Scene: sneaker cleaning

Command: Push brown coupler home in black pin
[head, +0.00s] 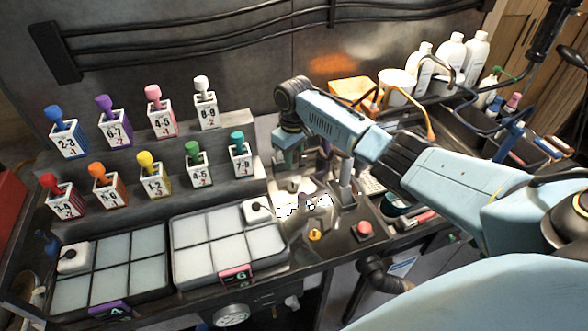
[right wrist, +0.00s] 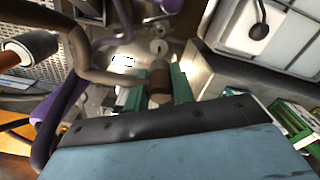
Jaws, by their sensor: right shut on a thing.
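My right gripper (right wrist: 158,92) is shut on a brown cylinder, the brown coupler (right wrist: 159,78), which sits between its green fingers in the right wrist view. In the head view, my right gripper (head: 288,155) points down over the steel worktop, right of the teal-topped box; the coupler cannot be made out there. A white block with a black round-headed pin (head: 256,206) sits in the right tray's upper right cell; this black pin also shows in the right wrist view (right wrist: 259,31). I cannot tell whether it is the task's pin. My left gripper is not in view.
Two trays with pale cells, the left tray (head: 110,270) and the right tray (head: 208,243), lie at the front. Several numbered boxes with coloured tops stand behind. A purple hose (right wrist: 66,120) curves beside my gripper. A red button (head: 364,229) is on the worktop.

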